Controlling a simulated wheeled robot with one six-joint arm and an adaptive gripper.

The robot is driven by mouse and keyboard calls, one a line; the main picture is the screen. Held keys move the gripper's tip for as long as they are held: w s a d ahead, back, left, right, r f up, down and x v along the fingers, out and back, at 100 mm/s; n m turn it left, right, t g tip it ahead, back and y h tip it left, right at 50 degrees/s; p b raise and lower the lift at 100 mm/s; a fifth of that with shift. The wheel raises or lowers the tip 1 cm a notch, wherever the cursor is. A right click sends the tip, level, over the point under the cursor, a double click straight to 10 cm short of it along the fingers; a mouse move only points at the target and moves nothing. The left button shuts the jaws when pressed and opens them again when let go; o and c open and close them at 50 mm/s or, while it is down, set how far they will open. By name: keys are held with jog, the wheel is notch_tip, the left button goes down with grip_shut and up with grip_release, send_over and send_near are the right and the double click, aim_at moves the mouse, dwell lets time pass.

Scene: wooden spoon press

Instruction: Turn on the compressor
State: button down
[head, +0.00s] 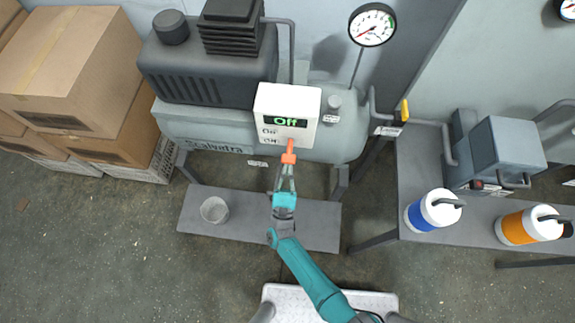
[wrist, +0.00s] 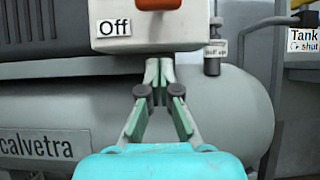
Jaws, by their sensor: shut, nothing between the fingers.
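The compressor (head: 185,132) is a grey tank with a dark motor on top. A white control box (head: 268,104) is mounted on its front, and its green display (head: 286,121) reads "Off". An orange-red switch lever (head: 289,157) sticks out from the lower front of the box; it also shows at the top edge of the wrist view (wrist: 158,4), beside an "Off" label (wrist: 114,28). My gripper (head: 287,170) is shut and empty, with its fingertips close below the lever. In the wrist view the fingertips (wrist: 159,72) appear just under the box; I cannot tell whether they touch anything.
A pressure gauge (head: 372,25) stands above the tank, its needle low. A yellow valve handle (head: 405,110) is at right. A side table (head: 412,160) holds blue (head: 423,216) and orange (head: 517,228) jugs. A cup (head: 214,210) sits on the lower shelf. Cardboard boxes (head: 85,65) fill the left.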

aim_at(289, 150)
jog(key=shift+s+r, duration=0.3)
jog(key=shift+r, duration=0.7)
jog(key=shift+s+r, duration=0.3)
jog(key=shift+r, duration=0.65)
